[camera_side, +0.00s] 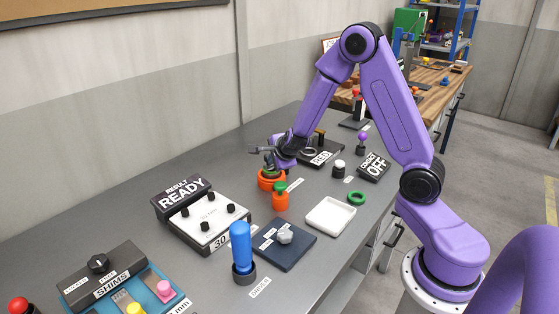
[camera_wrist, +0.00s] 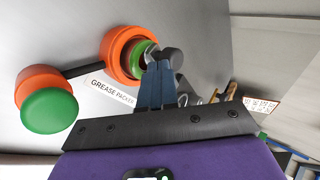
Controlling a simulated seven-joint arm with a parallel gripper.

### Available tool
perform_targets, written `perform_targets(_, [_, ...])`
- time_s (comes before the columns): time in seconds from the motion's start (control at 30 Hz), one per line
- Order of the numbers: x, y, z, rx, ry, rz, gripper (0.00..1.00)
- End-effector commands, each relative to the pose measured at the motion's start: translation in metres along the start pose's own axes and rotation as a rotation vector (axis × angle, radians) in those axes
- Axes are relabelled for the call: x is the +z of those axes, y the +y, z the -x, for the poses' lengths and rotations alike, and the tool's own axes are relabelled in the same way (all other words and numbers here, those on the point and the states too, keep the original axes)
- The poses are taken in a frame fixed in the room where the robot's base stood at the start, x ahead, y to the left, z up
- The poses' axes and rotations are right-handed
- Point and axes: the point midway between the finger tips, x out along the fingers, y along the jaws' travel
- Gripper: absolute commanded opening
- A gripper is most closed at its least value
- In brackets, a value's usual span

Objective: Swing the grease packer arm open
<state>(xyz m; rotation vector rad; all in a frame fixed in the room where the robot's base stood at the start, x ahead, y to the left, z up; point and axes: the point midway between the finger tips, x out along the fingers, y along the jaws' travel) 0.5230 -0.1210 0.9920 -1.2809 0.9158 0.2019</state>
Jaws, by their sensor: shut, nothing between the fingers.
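The grease packer stands on the grey bench. Its orange cup (camera_side: 271,181) has green inside, and it also shows in the wrist view (camera_wrist: 117,52). A second orange piece with a green cap (camera_side: 280,196) stands just in front of it, and its green end shows large in the wrist view (camera_wrist: 49,110). A dark bar (camera_wrist: 84,69) runs between the two. My gripper (camera_side: 269,166) is at the orange cup. In the wrist view its fingers (camera_wrist: 158,68) are together and empty, overlapping the cup's right edge beside a dark grey knob (camera_wrist: 172,58). I cannot tell if they touch.
A white tray (camera_side: 330,216), a green ring (camera_side: 356,198) and a black-and-white knob (camera_side: 338,169) lie to the right. The READY box (camera_side: 182,197) and a blue-handled tool (camera_side: 241,246) stand nearer the camera. A dark labelled fixture (camera_side: 322,153) is behind my gripper.

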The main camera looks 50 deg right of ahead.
Motion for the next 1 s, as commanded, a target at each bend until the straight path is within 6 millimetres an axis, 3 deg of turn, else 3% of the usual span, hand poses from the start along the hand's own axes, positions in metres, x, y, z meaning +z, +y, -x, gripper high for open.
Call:
perform_targets(0.5, [0.024, -0.025, -0.026, -0.002, 0.309, -0.289, 0.00])
perform_targets(1.0, [0.028, -0.052, -0.058, -0.001, 0.628, -0.585, 0.00])
